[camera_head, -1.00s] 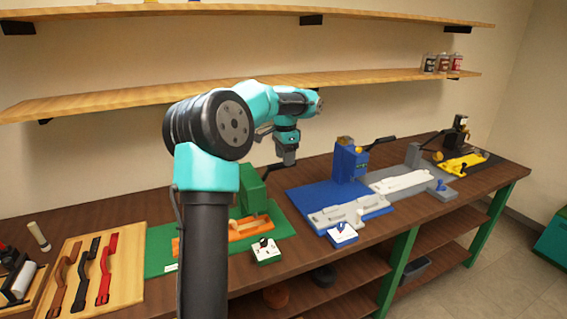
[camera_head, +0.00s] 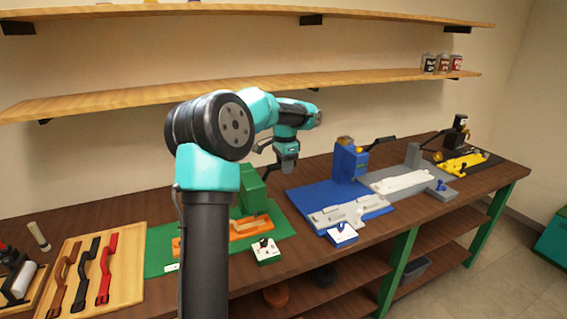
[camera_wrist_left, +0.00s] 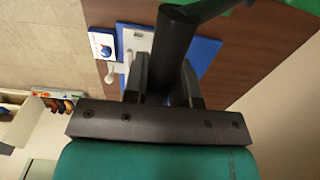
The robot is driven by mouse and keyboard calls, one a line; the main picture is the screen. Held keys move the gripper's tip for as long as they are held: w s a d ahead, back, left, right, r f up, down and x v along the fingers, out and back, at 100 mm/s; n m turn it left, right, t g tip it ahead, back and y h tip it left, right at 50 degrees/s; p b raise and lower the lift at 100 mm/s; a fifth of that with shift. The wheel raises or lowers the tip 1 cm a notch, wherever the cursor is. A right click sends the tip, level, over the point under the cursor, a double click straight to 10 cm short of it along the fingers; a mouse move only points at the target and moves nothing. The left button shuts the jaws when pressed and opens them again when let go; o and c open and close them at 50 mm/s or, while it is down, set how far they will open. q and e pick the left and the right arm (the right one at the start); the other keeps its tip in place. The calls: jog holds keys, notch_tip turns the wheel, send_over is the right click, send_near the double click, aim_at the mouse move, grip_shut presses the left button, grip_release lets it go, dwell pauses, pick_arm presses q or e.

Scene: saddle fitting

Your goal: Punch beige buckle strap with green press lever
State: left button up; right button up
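The green press (camera_head: 250,190) stands on a green mat (camera_head: 283,222) behind an orange fixture (camera_head: 252,228). My own arm hides part of them, and I cannot make out a beige buckle strap there. The press's dark lever (camera_head: 262,146) slants up toward my left gripper (camera_head: 286,172), which hangs beside the press. In the left wrist view the dark lever handle (camera_wrist_left: 174,45) lies between the two fingers of the left gripper (camera_wrist_left: 163,75). I cannot tell whether the fingers clamp it. My right gripper is out of view.
A blue press (camera_head: 350,163) and a grey station (camera_head: 413,157) stand to the right, with a yellow fixture (camera_head: 462,163) beyond. A wooden board (camera_head: 125,280) with brown, black and red straps lies at left. Small white boxes (camera_head: 266,252) line the front edge.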

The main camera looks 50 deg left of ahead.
pick_arm(q)
jog(key=shift+c, duration=1.1)
jog(key=shift+s+d+f, duration=0.25)
jog(key=shift+d+f, duration=0.5)
jog(key=shift+d, duration=0.05)
jog(key=shift+d+f, duration=0.1)
jog(key=shift+s+d+f, duration=0.25)
jog(key=shift+d+f, duration=0.3)
jog(key=shift+f, duration=0.15)
